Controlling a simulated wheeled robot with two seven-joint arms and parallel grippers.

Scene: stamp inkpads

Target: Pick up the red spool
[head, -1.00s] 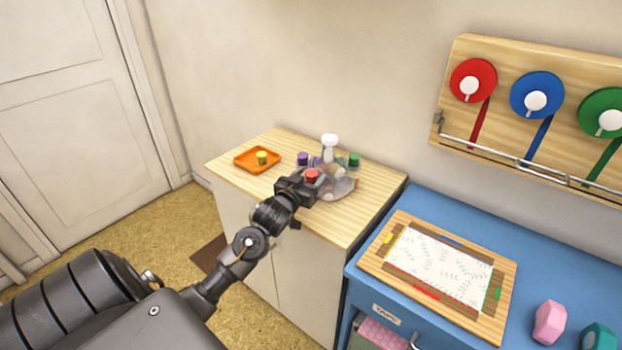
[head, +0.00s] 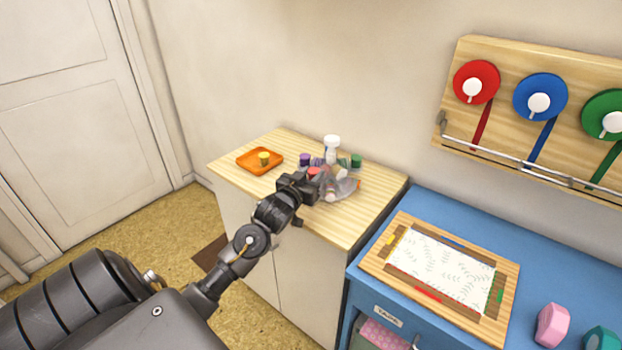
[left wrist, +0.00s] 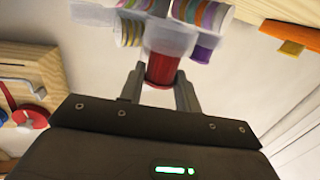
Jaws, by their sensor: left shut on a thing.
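The red spool (head: 314,172) is at the clear holder of spools on the wooden cabinet top, partly hidden by my left gripper in the head view. In the left wrist view the red spool (left wrist: 163,70) lies between the two fingers of my left gripper (left wrist: 159,88), which is shut on it. In the head view my left gripper (head: 306,184) reaches in from the left over the cabinet. I cannot tell whether the spool is lifted clear of the holder. My right gripper is not in view.
Other spools, including a purple one (head: 305,159) and a green one (head: 356,160), crowd close around. A white bottle (head: 331,146) stands behind. The cabinet's front right top (head: 345,225) is clear.

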